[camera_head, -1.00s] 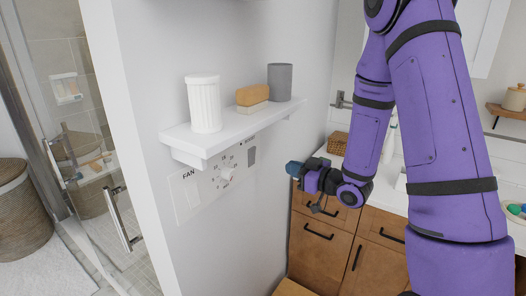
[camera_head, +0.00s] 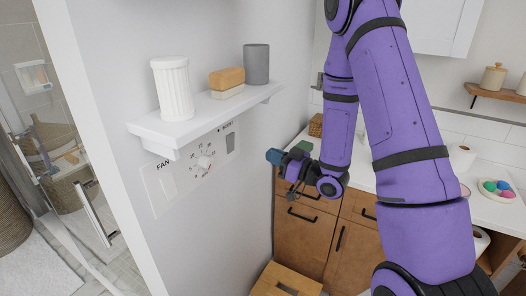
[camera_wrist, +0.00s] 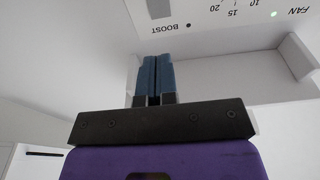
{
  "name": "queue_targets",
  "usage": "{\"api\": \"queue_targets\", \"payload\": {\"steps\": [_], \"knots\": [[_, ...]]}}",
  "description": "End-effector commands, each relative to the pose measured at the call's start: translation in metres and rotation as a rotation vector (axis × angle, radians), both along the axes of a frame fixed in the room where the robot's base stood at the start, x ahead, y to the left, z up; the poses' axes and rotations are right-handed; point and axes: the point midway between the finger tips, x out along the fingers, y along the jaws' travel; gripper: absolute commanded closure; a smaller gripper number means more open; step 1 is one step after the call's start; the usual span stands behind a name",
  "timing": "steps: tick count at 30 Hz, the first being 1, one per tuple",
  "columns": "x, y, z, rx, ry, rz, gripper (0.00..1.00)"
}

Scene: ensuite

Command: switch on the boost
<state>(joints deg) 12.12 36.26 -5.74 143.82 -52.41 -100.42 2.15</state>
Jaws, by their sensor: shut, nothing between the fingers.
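The fan control panel (camera_head: 188,175) is on the wall under a white shelf. It has a white switch (camera_head: 168,183) by the word FAN, a round dial (camera_head: 204,162) with numbers, and a grey boost rocker (camera_head: 230,142) at its right end. In the wrist view the panel (camera_wrist: 231,15) appears upside down, with the word BOOST and a small dark dot beside it; the grey boost rocker (camera_wrist: 160,8) shows at the top edge, just beyond my fingertips. My gripper (camera_head: 274,156) is shut and empty, with blue fingertips, right of the panel and apart from it in the head view.
A wooden vanity (camera_head: 305,235) stands behind my gripper, with a wooden stool (camera_head: 285,282) in front.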

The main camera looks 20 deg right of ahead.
Motion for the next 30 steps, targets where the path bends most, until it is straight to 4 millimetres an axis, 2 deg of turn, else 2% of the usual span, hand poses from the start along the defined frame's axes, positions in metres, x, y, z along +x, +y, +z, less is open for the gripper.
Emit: {"api": "queue_targets", "payload": {"steps": [12, 18, 24, 30], "knots": [[0.061, 0.046, 0.011, -0.001, -0.003, 0.004, 1.00], [0.085, 0.063, 0.015, 0.000, -0.002, 0.002, 1.00], [0.098, 0.072, 0.017, 0.000, -0.001, 0.001, 1.00], [0.100, 0.073, 0.017, 0.000, 0.000, 0.000, 1.00]]}}
